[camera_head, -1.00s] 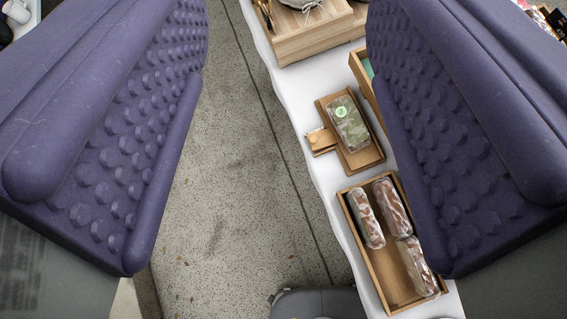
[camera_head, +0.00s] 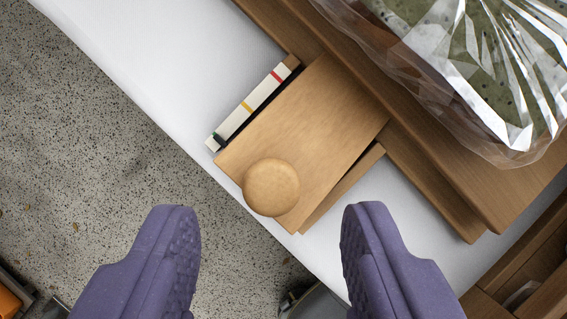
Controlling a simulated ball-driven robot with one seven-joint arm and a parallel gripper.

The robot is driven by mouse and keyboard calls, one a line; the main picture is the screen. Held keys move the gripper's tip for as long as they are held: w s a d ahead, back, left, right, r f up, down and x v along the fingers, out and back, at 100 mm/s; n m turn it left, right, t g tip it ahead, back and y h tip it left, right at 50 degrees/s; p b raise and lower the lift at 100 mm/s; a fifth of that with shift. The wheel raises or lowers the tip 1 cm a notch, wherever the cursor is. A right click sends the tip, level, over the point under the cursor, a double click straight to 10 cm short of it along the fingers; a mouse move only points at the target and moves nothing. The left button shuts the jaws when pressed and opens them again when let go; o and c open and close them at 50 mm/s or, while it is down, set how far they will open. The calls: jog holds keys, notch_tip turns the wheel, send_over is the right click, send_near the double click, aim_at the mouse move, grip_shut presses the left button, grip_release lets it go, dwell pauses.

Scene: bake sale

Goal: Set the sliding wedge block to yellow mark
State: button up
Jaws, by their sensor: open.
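The wooden sliding wedge block (camera_head: 305,125) sticks out at a slant from under a wooden board, with a round wooden knob (camera_head: 271,187) at its outer end. A white scale strip (camera_head: 252,107) runs along its upper left side. The strip has a yellow mark (camera_head: 246,107) near its middle, a red mark (camera_head: 277,76) nearer the board and a dark mark near the outer end. The block's outer end lies by the dark mark. My gripper (camera_head: 270,222) is open and empty; its purple fingers stand either side of the knob, just below it in the picture, apart from it.
The wooden board (camera_head: 440,185) carries a clear-wrapped green loaf (camera_head: 480,70). A wooden tray (camera_head: 530,255) is at the lower right. The white tablecloth (camera_head: 150,60) ends in a slanting edge, with speckled floor (camera_head: 70,150) beyond. The cloth around the knob is clear.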

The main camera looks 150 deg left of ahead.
aim_at(303, 119)
jog(key=shift+b+x, duration=0.3)
jog(key=shift+x, duration=1)
jog(key=shift+c, duration=0.4)
grip_shut()
jog(key=shift+d, duration=1.2)
jog(key=shift+o, duration=0.4)
grip_release()
jog(key=shift+a, duration=0.1)
jog(key=shift+r, duration=0.1)
jog(key=p+v, duration=0.2)
jog(key=v, duration=0.5)
jog(key=shift+r, duration=0.3)
